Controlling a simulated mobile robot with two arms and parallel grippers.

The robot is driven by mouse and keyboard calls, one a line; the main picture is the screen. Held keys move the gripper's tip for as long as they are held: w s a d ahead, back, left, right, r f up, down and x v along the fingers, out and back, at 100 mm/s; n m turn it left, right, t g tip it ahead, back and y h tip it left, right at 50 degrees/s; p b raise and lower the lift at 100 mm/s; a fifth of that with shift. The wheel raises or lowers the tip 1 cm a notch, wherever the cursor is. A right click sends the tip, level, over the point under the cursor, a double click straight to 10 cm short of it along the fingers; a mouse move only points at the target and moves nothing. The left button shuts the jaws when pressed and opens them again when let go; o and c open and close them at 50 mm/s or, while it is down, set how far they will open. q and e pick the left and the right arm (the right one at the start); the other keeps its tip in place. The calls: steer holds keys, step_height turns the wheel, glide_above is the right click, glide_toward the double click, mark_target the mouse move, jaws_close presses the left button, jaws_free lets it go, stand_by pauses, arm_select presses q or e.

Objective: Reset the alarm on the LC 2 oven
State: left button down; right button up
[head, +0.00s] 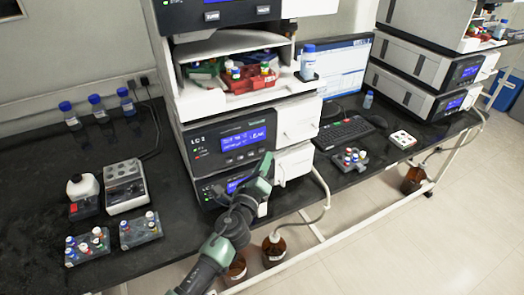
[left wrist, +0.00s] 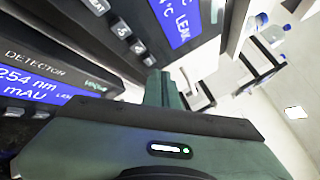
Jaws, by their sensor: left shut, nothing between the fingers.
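My left gripper (head: 266,160) is shut and empty, in front of these panels, fingertips close to the oven's lower edge; contact cannot be told. A second stack (head: 425,80) stands at the right; its labels are too small to read. My right gripper is out of view.
Blue-capped bottles (head: 97,107) and vial racks (head: 141,230) are on the left bench. Brown bottles (head: 274,249) stand below; tubing hangs at the bench's front edge.

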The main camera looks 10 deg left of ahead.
arm_select(q)
steer(key=shift+w+a, duration=0.2)
steer(key=shift+w, duration=0.1)
steer(key=shift+w+a, duration=0.25)
steer(key=shift+w, duration=0.05)
stand_by(0.8)
steer(key=shift+s+d, duration=0.5)
steer(key=shift+s, duration=0.2)
steer(key=shift+s+d, duration=0.75)
steer(key=shift+s, duration=0.25)
steer(key=shift+s+d, duration=0.7)
steer(key=shift+s, duration=0.3)
